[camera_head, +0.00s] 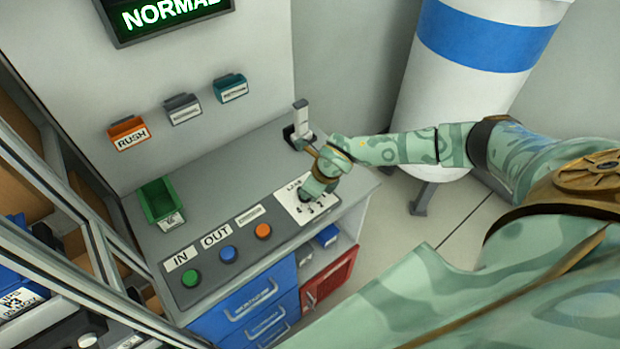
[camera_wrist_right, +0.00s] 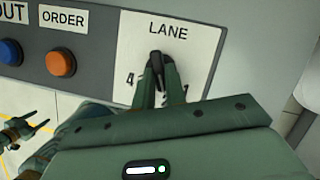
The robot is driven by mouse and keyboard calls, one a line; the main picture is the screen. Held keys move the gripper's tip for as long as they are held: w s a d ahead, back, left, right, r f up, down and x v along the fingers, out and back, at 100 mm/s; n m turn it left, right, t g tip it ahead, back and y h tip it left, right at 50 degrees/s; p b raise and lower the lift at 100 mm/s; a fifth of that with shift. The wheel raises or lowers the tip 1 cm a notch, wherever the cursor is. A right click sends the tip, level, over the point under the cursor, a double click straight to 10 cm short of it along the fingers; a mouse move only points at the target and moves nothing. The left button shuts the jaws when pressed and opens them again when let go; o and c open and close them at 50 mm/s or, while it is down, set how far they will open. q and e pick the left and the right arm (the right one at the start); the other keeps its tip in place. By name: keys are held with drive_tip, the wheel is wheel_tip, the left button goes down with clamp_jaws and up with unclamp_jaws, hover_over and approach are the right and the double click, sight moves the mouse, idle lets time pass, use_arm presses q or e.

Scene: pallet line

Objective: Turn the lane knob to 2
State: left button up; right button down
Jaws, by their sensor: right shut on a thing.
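The white LANE panel (camera_head: 287,198) is at the right end of the grey console, with numbers along its lower edge. It also shows in the right wrist view (camera_wrist_right: 134,50), where a 4 is readable at the left and other numbers are partly covered. The black lane knob (camera_wrist_right: 155,64) stands upright in that picture between the fingertips of my right gripper (camera_wrist_right: 157,80), which is shut on it. In the head view my right gripper (camera_head: 311,193) hides the knob. Which number the knob points to cannot be told. My left gripper (camera_wrist_right: 22,131) shows at the wrist view's left edge, its fingers apart and empty.
Green (camera_head: 191,278), blue (camera_head: 229,257) and orange (camera_head: 263,231) buttons sit left of the panel. A green bin (camera_head: 160,203) stands behind them. A grey lever (camera_head: 301,118) rises behind my right wrist. A display (camera_head: 165,18) reads NORMAL.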

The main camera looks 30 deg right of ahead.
drive_tip(key=shift+m, duration=0.4)
drive_tip(key=c, duration=1.4)
unclamp_jaws()
drive_tip(key=shift+c, duration=0.2)
drive_tip(key=p+v, duration=0.1)
drive_tip(key=v, duration=1.5)
drive_tip(key=shift+s, duration=0.25)
drive_tip(key=shift+r, duration=0.1)
